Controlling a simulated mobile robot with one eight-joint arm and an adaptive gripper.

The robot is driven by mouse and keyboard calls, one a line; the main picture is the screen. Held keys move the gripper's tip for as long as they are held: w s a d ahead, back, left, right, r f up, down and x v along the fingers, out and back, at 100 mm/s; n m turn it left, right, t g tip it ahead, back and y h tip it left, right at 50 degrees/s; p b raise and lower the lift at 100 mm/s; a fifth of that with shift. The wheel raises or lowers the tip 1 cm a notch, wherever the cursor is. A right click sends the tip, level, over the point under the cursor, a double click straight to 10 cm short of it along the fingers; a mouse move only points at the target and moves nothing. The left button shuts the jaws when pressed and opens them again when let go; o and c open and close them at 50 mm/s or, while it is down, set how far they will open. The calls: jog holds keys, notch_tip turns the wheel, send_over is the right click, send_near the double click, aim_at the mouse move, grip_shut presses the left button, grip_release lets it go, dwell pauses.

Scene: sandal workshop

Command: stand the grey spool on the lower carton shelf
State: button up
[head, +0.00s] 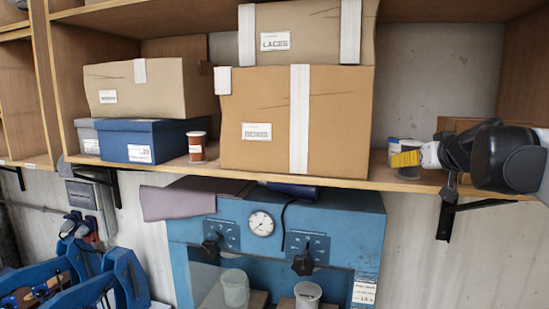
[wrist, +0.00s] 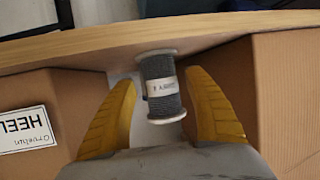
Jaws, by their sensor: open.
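In the wrist view, the grey spool (wrist: 162,88) has pale end flanges and a white label round its middle. It lies between the spread yellow fingers of my gripper (wrist: 162,95), with gaps at both sides. In the head view, my gripper (head: 405,159) is at the right end of the lower carton shelf (head: 330,184), right of the large carton. A small blue-and-white item (head: 393,146) is partly hidden behind it; I cannot tell if this is the spool.
In the wrist view, cartons (wrist: 85,90) (wrist: 290,90) flank the spool. A blue machine (head: 345,215) is below.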

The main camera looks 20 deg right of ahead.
jog(key=b+v, duration=0.1)
jog(key=v, duration=0.9)
jog(key=a+f+n+g+y, duration=0.2)
jog(key=a+f+g+y, duration=0.15)
jog(key=a+f, duration=1.6)
jog(key=s+a+f+g, duration=0.1)
jog(key=s+a+f, duration=0.4)
jog(key=f, duration=0.3)
jog(key=s+a+f+n+g, duration=0.1)
jog(key=s+a+f+g, duration=0.1)
jog(key=s+a+f, duration=0.3)
notch_tip(320, 180, down, 4)
jog(key=a, duration=0.2)
jog(key=shift+s+a, duration=0.25)
jog(key=shift+s, duration=0.1)
jog(key=shift+y+b, duration=0.25)
jog(key=shift+b, duration=0.05)
notch_tip(320, 180, down, 36)
jog(key=b, duration=3.5)
jog(key=shift+r+b, duration=0.25)
jog(key=shift+b, duration=0.05)
